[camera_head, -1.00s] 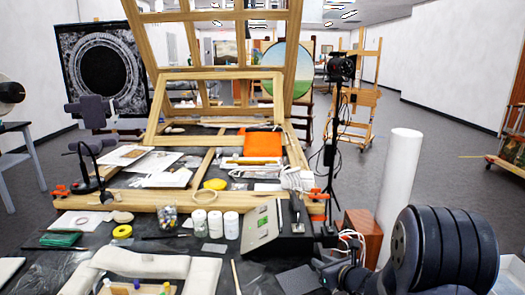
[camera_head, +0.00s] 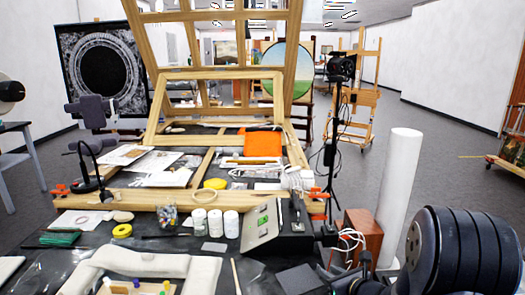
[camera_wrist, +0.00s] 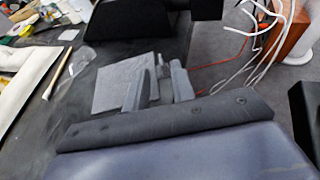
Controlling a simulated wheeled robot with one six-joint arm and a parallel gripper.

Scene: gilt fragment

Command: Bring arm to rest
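My arm (camera_head: 465,250) fills the lower right of the head view, beside the right end of the cluttered worktable (camera_head: 225,272). In the wrist view my gripper (camera_wrist: 160,80) shows two short grey fingers standing apart, with nothing held between them. A flat grey square (camera_wrist: 118,82) lies on the dark surface just beyond and left of the fingers. The same grey square (camera_head: 300,279) shows in the head view at the table's front right. In the head view the fingers are hard to make out among dark parts.
A wooden box (camera_head: 362,234) with white and red cables and a tall white cylinder (camera_head: 399,190) stand close to my arm. A sloped grey device (camera_head: 262,226), white jars (camera_head: 231,224) and a lamp stand (camera_head: 333,150) are nearby. Grey floor (camera_head: 455,165) lies open behind.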

